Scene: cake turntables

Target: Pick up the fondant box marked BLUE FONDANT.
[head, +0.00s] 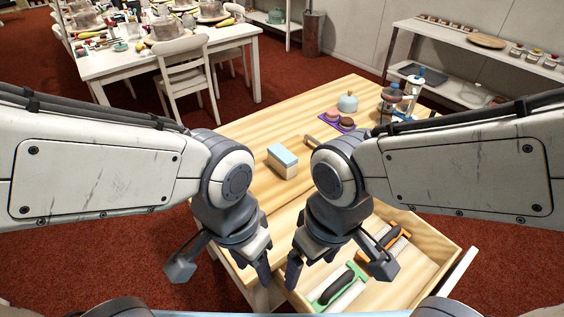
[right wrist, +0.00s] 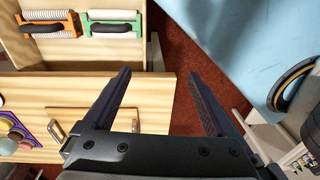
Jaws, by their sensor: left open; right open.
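A small box (head: 283,160) with a light blue top and pale sides sits on the wooden table in the head view. No lettering on it can be read, so I cannot confirm the mark BLUE FONDANT. My left gripper (head: 262,270) is open and empty, pointing down near the table's front edge, nearer to me than the box. My right gripper (head: 295,268) is open and empty beside it, also short of the box. In the right wrist view its two fingers (right wrist: 166,100) stand apart with the table edge and red carpet beyond them.
A purple mat (head: 333,121) with round cakes, a pale blue domed item (head: 347,103) and a stand of jars lie farther back. Table left of the box is clear.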

